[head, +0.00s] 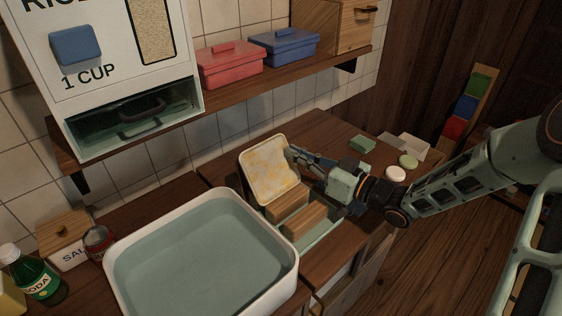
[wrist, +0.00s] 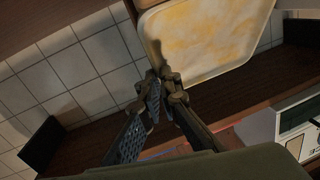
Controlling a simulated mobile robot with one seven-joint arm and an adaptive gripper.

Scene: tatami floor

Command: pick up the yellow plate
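The yellow plate (head: 269,170) is squarish, with a mottled yellow and white face and a pale rim. It stands tilted, nearly upright, behind two wooden blocks (head: 305,220) in a pale green tray (head: 325,232). My gripper (head: 292,156) reaches in from the right to the plate's right edge. In the wrist view the plate (wrist: 205,40) fills the upper middle. There my gripper's fingertips (wrist: 163,82) are close together at its rim, one on either side, and look shut on it. The plate's lower edge is hidden behind the blocks, so I cannot tell whether it rests on anything.
A large white-rimmed basin (head: 200,255) lies left of the tray. A shelf (head: 235,98) above holds a red box (head: 230,65), a blue box (head: 284,46) and a rice dispenser (head: 105,60). Small green and white items (head: 396,173) lie to the right.

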